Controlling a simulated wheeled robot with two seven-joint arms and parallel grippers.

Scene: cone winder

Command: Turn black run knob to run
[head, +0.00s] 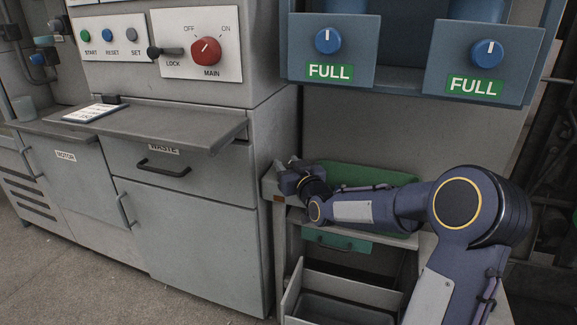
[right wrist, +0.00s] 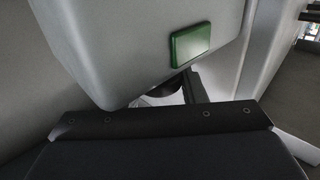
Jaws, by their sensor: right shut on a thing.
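No knob labelled run can be made out in either view. My right gripper (head: 287,174) is beside the right side of the grey cabinet, at the left end of the cart with the green tray. In the right wrist view, a dark rounded thing (right wrist: 162,88) shows just past the black gripper body, below a grey housing with a green square. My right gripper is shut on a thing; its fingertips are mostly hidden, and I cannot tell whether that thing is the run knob. My left gripper is not in view.
Two blue knobs (head: 328,40) (head: 487,53) sit above FULL labels. The green tray (head: 370,174) lies beside my arm. The floor at lower left is clear.

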